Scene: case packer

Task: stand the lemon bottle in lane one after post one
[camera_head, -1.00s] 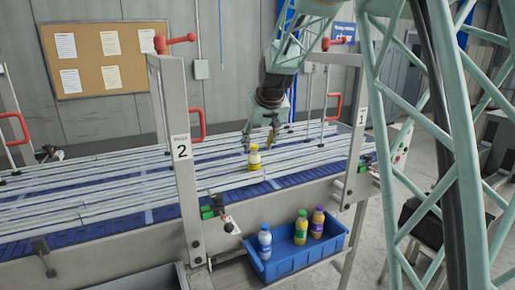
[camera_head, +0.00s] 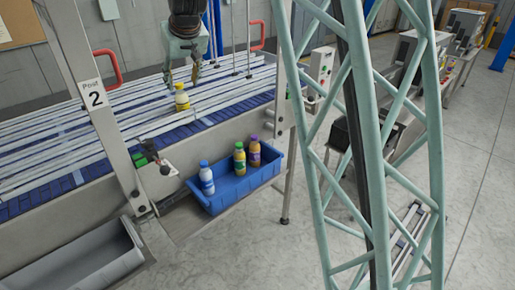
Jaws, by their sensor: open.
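The lemon bottle (camera_head: 181,101), yellow with a pale label band and a yellow cap, stands upright on the blue conveyor (camera_head: 158,132) among the pale lane rails. It is to the right of the post marked 2 (camera_head: 90,120). I cannot tell the lane's number from this view. The label of post one does not show now; my lattice column covers part of that side.
A grey empty trough (camera_head: 75,268) is at lower left. Red handles (camera_head: 107,66) rise beside the rails.

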